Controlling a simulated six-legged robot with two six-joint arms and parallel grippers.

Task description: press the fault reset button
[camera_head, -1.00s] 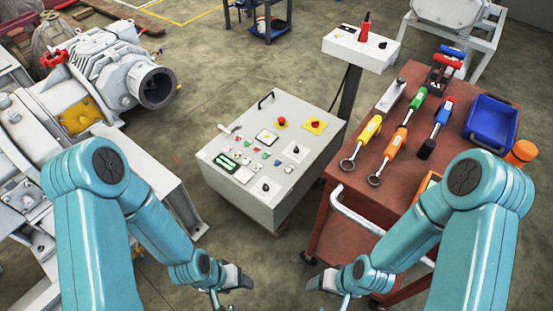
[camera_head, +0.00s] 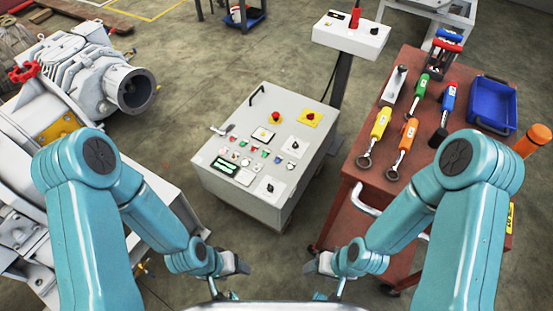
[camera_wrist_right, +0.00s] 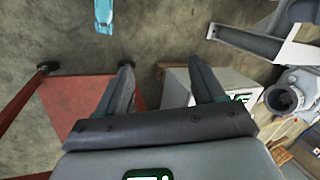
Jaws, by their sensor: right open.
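The grey control box (camera_head: 230,190) stands on the floor in the middle of the head view. Its sloped top carries a red mushroom button (camera_head: 276,117), a yellow plate with a red button (camera_head: 310,118), small coloured buttons (camera_head: 265,153), a green display (camera_head: 224,166) and dark knobs. Labels are too small to read, so I cannot tell which is the fault reset button. My left gripper (camera_head: 236,277) hangs in front of the box, apart from it; its jaws are unclear. My right gripper (camera_head: 322,277) is to its right. In the wrist view my right gripper (camera_wrist_right: 165,85) is open and empty.
A red-brown cart (camera_head: 430,170) on the right holds several tools and a blue tray (camera_head: 492,105). A post-mounted panel (camera_head: 350,35) stands behind the box. A large grey pump machine (camera_head: 95,80) is on the left. Floor is open beyond the box.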

